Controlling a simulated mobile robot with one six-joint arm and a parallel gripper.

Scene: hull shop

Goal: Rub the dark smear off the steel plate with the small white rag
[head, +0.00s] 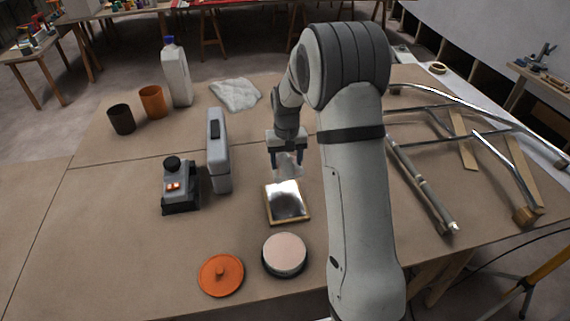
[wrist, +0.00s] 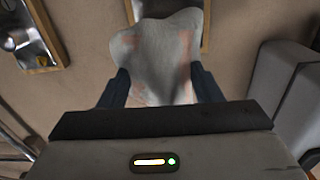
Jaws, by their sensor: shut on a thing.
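The steel plate (head: 286,191) lies in a thin wooden frame on the bench, with a dark smear (head: 289,203) near its middle. My gripper (head: 287,160) is shut on the small white rag (head: 286,168), which hangs from the jaws just beyond the plate's far edge. The rag looks above the bench; its exact height is hard to tell. In the wrist view the rag (wrist: 155,48) shows grey-white with faint reddish stains between the fingers. It covers most of the plate there; only part of the wooden frame (wrist: 207,28) shows at the top.
A grey upright case (head: 218,150) and a black-and-grey device (head: 180,185) stand left. A round pinkish-topped tin (head: 284,250) and an orange lid (head: 221,274) lie nearer. A folded white cloth (head: 235,94) lies behind. Another wood-framed metal piece (wrist: 28,35) shows in the wrist view.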

